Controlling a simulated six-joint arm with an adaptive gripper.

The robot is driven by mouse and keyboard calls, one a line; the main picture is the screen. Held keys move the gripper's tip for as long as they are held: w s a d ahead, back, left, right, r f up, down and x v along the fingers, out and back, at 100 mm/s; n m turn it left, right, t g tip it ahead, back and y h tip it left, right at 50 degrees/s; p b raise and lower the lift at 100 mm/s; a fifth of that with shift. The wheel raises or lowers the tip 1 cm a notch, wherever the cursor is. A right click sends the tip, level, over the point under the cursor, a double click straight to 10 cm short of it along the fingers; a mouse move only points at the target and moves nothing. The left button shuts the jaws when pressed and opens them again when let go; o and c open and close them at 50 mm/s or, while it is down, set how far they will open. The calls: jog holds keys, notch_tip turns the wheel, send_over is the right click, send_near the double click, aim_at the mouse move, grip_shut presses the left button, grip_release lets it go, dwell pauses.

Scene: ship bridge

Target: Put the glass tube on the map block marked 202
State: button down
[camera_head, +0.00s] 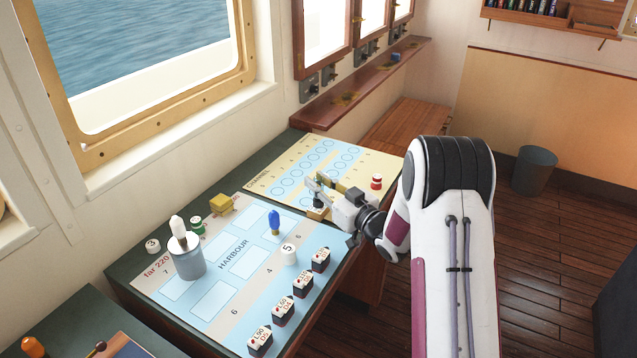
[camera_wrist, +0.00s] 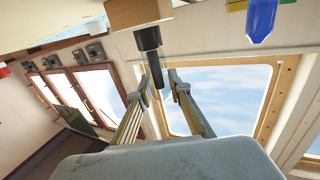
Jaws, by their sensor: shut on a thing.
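My gripper (camera_head: 318,192) reaches in sideways, low over the far part of the table. In the wrist view its fingers (camera_wrist: 163,82) close on a slim thing with a dark end (camera_wrist: 148,38); I cannot tell for sure whether this is the glass tube, as no clear glass stands out. The dark end meets or lies close to a wooden block (camera_wrist: 138,12), which shows in the head view under the gripper (camera_head: 317,213). The HARBOUR map (camera_head: 233,255), marked "far 220", lies nearer. The paler map (camera_head: 285,172) lies beyond it. I cannot read 202 on any block.
A red-and-white reel (camera_head: 376,181) stands at the right.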

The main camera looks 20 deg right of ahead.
jog(key=shift+f, duration=0.15)
jog(key=c, duration=1.8)
grip_release()
jog(key=shift+c, duration=0.2)
jog(key=shift+r, duration=0.2)
jog(key=v, duration=1.2)
jog(key=shift+f, duration=0.1)
